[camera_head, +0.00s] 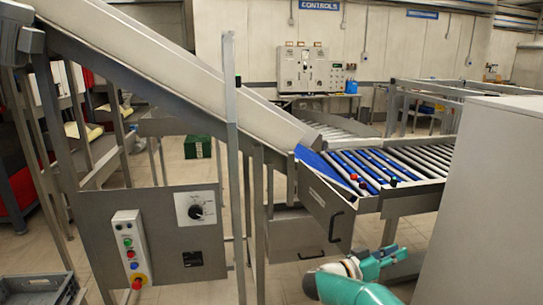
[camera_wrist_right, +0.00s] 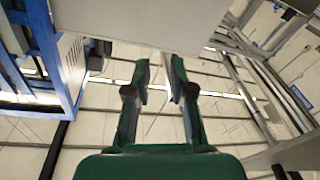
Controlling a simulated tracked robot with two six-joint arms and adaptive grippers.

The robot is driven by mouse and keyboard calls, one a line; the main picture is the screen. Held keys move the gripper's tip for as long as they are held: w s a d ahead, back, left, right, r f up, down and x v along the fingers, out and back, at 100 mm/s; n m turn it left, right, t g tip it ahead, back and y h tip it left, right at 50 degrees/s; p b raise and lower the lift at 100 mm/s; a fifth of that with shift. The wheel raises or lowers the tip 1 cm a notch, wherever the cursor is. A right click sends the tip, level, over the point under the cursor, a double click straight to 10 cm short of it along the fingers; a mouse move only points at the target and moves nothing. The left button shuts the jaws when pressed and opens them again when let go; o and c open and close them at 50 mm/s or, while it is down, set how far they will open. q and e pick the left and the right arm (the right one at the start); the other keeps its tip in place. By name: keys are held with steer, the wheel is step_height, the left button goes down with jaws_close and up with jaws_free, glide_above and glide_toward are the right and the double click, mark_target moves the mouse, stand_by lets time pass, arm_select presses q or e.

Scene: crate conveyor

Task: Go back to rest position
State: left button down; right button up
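My right gripper (camera_head: 388,252) shows at the lower right of the head view, on a teal arm, in front of and below the roller conveyor. In the right wrist view its two dark fingers (camera_wrist_right: 158,82) stand apart with nothing between them, so it is open and empty. My left gripper is not in view.
A sloped belt conveyor (camera_head: 200,72) leads down to a roller conveyor (camera_head: 418,160) with blue strips. A control box (camera_head: 128,245) with buttons and a dial panel (camera_head: 196,208) are at the left. A large pale block (camera_head: 490,200) stands close at the right. A grey crate (camera_head: 40,290) is at lower left.

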step_height(320, 180, down, 16)
steer(key=d+r+n+t+y, duration=0.1)
steer(key=d+n+t+y, duration=0.2)
steer(key=n+t+y, duration=0.3)
steer(key=s+a+f+n+g+y, duration=0.1)
steer(key=s+a+f+n+y, duration=0.1)
steer(key=s+a+f+y, duration=0.4)
steer(key=s+a+f+n+g+y, duration=0.1)
steer(key=s+a+f+n+y, duration=0.15)
steer(key=s+f, duration=0.45)
steer(key=s+a+f+g+y, duration=0.2)
steer(key=s+a+g, duration=0.1)
steer(key=s, duration=0.5)
steer(key=s+a+f+m+g+y, duration=0.1)
steer(key=s+a+f+g+y, duration=0.2)
steer(key=s+a, duration=0.3)
steer(key=s+a+f+m+g+y, duration=0.1)
steer(key=s+a+f+g+y, duration=0.1)
steer(key=s, duration=0.8)
steer(key=a+f+g, duration=0.1)
steer(key=a, duration=0.1)
steer(key=shift+s+a+g+y, duration=0.3)
steer(key=shift+y, duration=0.05)
